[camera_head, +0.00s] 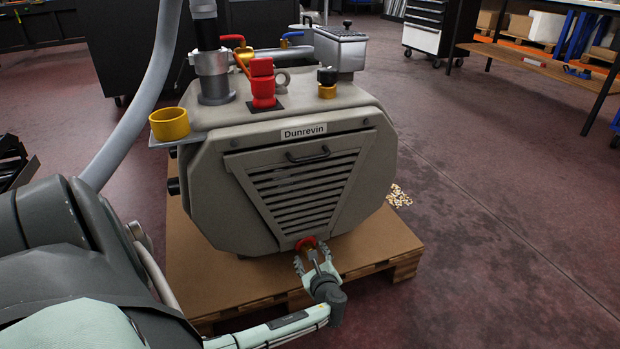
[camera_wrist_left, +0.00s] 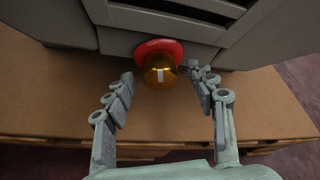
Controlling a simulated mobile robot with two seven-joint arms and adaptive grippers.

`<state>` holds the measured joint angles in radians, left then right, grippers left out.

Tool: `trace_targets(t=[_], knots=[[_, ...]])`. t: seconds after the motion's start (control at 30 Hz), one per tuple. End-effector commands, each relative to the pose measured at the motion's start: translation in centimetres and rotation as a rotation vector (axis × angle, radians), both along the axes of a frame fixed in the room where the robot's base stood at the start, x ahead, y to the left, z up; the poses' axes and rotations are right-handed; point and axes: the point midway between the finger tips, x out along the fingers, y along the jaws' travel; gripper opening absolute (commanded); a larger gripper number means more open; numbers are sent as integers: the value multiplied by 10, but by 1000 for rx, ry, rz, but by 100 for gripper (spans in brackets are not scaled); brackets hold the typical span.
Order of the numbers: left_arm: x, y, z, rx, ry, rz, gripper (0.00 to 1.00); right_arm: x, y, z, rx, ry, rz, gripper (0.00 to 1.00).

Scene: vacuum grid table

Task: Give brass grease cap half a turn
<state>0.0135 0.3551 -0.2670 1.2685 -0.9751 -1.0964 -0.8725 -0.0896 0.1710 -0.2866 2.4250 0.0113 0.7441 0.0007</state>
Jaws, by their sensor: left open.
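The brass grease cap (camera_wrist_left: 160,66) is a rounded golden knob with a pale mark on its face. It sits in front of a red collar (camera_wrist_left: 150,46) at the bottom of the grey machine's front. In the head view the red collar (camera_head: 306,243) shows below the slatted panel, with the cap mostly hidden by my gripper. My left gripper (camera_head: 312,258) is open at the cap. In the wrist view its fingertips (camera_wrist_left: 160,75) stand on either side of the cap, the right one closer to it, the left one with a clear gap. My right gripper is not in view.
The grey machine (camera_head: 205,205) labelled Dunrevin stands on a brown pallet (camera_head: 375,248). Small pale scraps (camera_head: 398,196) lie on the floor.

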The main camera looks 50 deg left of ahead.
Motion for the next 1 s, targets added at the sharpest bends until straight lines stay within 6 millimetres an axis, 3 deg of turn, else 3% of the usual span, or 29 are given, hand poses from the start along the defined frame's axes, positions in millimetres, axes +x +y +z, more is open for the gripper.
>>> trace_targets(t=[0.2, 0.47, 0.87, 1.0], knots=[[9, 15, -7, 0, -1, 0, 56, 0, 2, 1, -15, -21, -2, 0], [10, 16, -7, -1, 0, -1, 56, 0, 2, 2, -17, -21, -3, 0], [10, 15, -7, 0, -1, -2, 8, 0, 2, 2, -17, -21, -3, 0], [10, 15, -3, 10, 27, -1, 6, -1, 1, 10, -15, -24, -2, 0]])
